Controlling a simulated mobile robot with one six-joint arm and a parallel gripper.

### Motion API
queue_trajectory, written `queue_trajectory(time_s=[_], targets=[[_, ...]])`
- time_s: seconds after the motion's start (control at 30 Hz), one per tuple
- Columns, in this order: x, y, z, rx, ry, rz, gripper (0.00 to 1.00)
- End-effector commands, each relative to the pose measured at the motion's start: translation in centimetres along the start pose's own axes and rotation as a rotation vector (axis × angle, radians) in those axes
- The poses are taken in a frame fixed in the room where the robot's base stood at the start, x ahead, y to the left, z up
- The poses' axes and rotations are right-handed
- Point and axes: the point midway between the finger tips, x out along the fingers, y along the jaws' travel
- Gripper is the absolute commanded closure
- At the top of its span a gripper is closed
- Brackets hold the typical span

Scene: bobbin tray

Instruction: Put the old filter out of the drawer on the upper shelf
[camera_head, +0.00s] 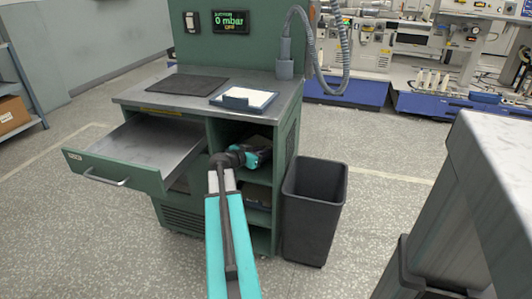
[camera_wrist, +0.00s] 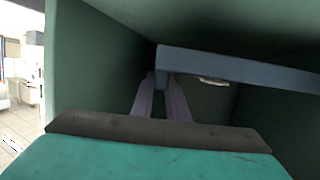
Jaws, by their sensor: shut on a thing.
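My gripper (camera_wrist: 161,84) is inside the upper shelf compartment (camera_head: 230,127) of the green cabinet; my wrist shows there in the head view. In the wrist view its two fingers reach forward and are shut on a blue-grey bar, the frame edge of the old filter (camera_wrist: 245,71). The filter is inside the compartment, close under its top. Whether it touches the shelf board cannot be told. In the head view the filter is not clearly visible in the dark opening. The drawer (camera_head: 150,143) is pulled open and its visible floor is bare.
A filter with white media in a blue frame (camera_head: 243,98) lies on the cabinet top (camera_head: 197,92), beside a dark mat (camera_head: 188,84). A dark bin (camera_head: 313,210) stands right of the cabinet. Compartment walls (camera_wrist: 95,65) are close around my gripper. A pale worktop (camera_head: 500,150) is at right.

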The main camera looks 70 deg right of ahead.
Motion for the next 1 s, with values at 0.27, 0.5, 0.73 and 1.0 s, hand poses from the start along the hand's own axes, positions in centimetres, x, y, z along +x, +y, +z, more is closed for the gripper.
queue_trajectory(time_s=[0.27, 0.5, 0.73, 1.0], targets=[[0.4, -0.2, -0.1, 0.001, 0.001, 0.0, 1.0], [0.6, -0.3, -0.3, 0.001, 0.001, 0.0, 1.0], [1.6, -0.6, 0.5, -0.002, 0.001, 0.0, 1.0], [2.3, -0.5, 2.8, 0.0, 0.001, 0.0, 1.0]])
